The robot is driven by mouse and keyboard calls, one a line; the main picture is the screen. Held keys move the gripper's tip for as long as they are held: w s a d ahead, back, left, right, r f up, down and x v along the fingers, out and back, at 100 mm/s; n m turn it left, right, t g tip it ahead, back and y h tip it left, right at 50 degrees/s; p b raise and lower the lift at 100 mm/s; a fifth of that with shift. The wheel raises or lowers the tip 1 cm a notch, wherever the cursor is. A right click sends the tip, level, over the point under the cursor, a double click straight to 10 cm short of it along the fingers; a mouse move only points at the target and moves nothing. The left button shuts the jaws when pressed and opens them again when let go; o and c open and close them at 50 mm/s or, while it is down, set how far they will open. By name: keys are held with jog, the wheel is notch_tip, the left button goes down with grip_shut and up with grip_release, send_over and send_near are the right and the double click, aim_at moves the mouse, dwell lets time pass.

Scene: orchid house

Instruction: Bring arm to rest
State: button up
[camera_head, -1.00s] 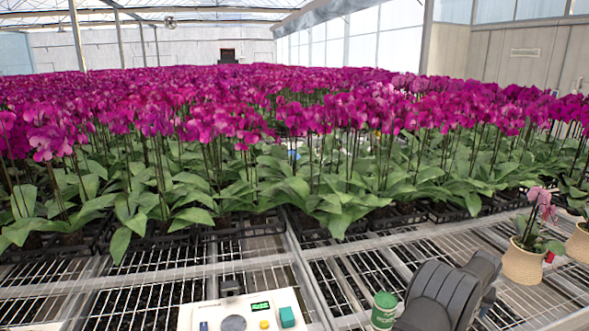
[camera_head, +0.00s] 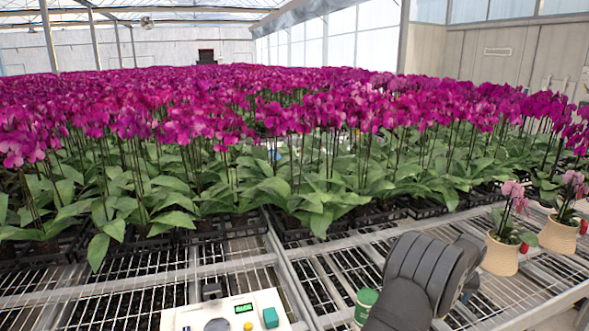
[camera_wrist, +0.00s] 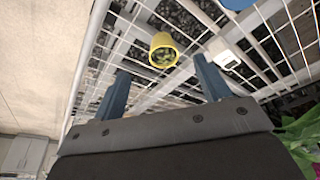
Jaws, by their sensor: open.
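My gripper (camera_wrist: 161,65) shows in the wrist view as two blue fingers spread wide apart, with nothing held between them. In the head view my dark grey arm rises from the lower edge right of centre, over the bench; the fingers cannot be made out there.
A white control box (camera_head: 225,312) and a green tin (camera_head: 366,303) sit on the mesh bench (camera_head: 235,262). Orchids in beige pots (camera_head: 500,257) stand to the right of my arm. Dense magenta orchids (camera_head: 250,130) fill the back. Bare mesh lies at the front left.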

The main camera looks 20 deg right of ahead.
jog(key=w+a+n+y, duration=0.1)
jog(key=w+a+n, duration=0.2)
jog(key=w+a, duration=1.4)
jog(key=w+a+n+y, duration=0.1)
jog(key=w+a+n, duration=0.3)
jog(key=w+a, duration=1.4)
jog(key=a, duration=0.7)
jog(key=shift+a+n+t, duration=0.25)
jog(key=shift+n+t, duration=0.05)
